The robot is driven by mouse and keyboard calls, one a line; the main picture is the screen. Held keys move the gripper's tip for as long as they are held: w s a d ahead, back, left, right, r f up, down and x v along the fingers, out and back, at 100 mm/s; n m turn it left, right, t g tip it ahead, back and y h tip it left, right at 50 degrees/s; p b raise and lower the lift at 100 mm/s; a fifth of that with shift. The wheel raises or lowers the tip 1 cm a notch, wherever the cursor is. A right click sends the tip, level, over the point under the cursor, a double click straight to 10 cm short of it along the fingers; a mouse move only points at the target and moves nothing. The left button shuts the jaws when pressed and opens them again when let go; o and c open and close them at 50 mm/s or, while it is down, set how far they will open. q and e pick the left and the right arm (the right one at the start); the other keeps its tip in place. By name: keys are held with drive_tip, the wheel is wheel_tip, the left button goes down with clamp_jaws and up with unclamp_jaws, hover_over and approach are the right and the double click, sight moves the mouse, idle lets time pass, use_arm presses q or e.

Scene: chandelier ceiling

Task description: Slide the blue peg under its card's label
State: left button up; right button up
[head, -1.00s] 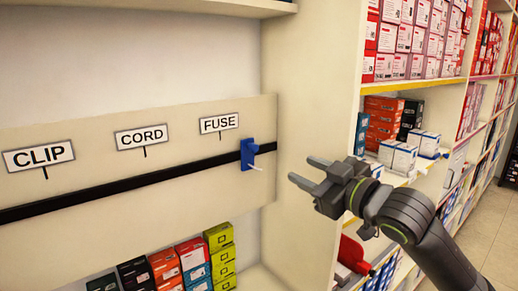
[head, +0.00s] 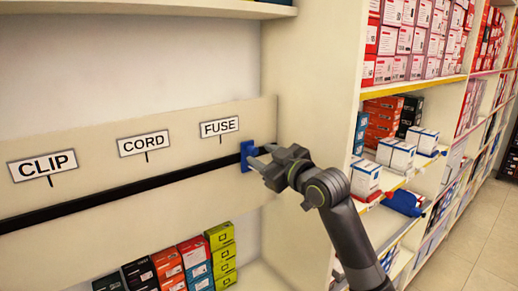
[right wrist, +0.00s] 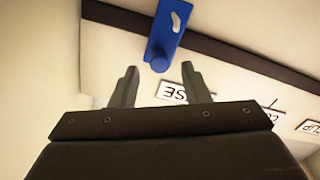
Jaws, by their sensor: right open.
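The blue peg (head: 246,156) sits on the black rail (head: 130,175), to the right of the FUSE label (head: 219,127). The CORD label (head: 144,143) and CLIP label (head: 43,166) are further left above the rail, each with a short black mark below. My right gripper (head: 262,159) is open at the peg, partly covering it. In the right wrist view the peg (right wrist: 168,28) shows a slotted plate and a round knob, which lines up between the two open fingertips (right wrist: 160,70). Whether the fingers touch it I cannot tell. My left gripper is not in view.
The cream side wall (head: 310,110) of the shelf unit stands just right of the peg. Stacked boxes (head: 180,262) sit below the rail panel. Shelves of boxes (head: 410,60) line the aisle at right. The rail is clear left of the peg.

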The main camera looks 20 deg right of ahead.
drive_tip(key=shift+x, duration=1.1)
clamp_jaws()
